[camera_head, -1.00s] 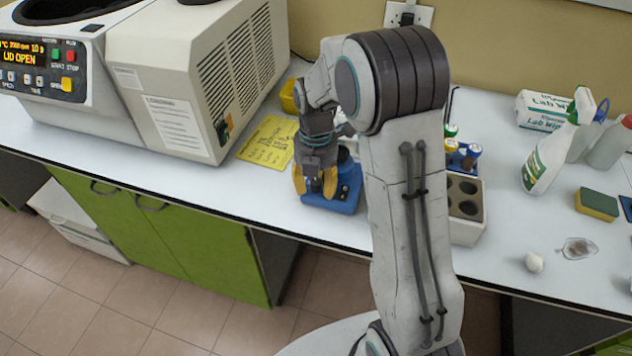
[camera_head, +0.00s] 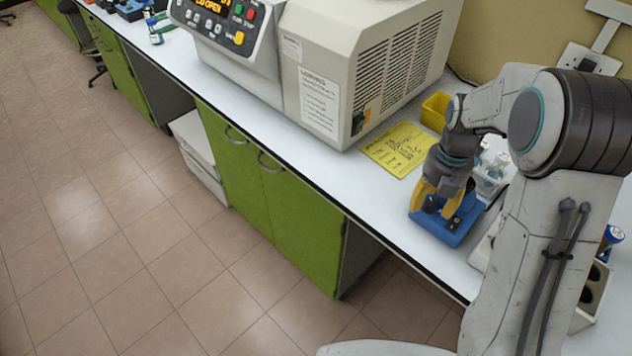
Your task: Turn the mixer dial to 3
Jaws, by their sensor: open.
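The mixer is a small blue device (camera_head: 449,236) on the white bench, near its front edge and right of the yellow sheet. My gripper (camera_head: 436,207) points down at the front of the mixer, with its yellow fingers apart around a small dark knob-like part, which looks like the dial. The fingers hide most of the dial, so its number and pointer cannot be read. I cannot tell whether the fingers touch it.
A large centrifuge (camera_head: 335,70) reading LID OPEN stands left of the mixer. A yellow sheet (camera_head: 398,148) and a yellow bin (camera_head: 435,110) lie behind it. Green cabinets (camera_head: 270,205) are below the bench; the tiled floor (camera_head: 120,230) at left is clear.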

